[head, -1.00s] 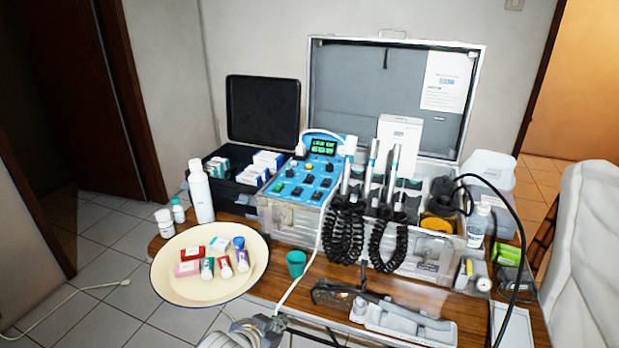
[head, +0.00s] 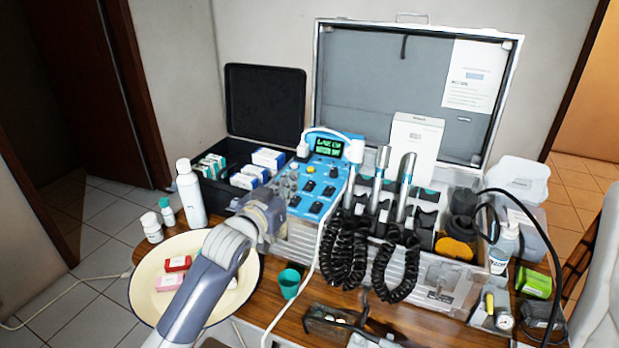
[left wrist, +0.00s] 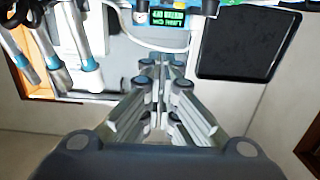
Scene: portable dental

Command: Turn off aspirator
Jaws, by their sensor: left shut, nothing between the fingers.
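The display also shows, upside down, at the top of the left wrist view (left wrist: 168,18). My left gripper (head: 272,212) is at the panel's lower left corner and hides part of that corner. In the left wrist view its fingers (left wrist: 161,62) are together and empty, pointing toward the panel. Whether they touch a switch cannot be told. Handpieces (head: 380,172) with black coiled cords stand right of the panel. My right gripper is not seen.
A round cream tray (head: 143,290) with small boxes lies under my left arm. A white bottle (head: 190,195) stands behind it. A green cup (head: 289,283) is in front of the case. A black open box (head: 262,105) stands behind left. A white cable crosses the case front.

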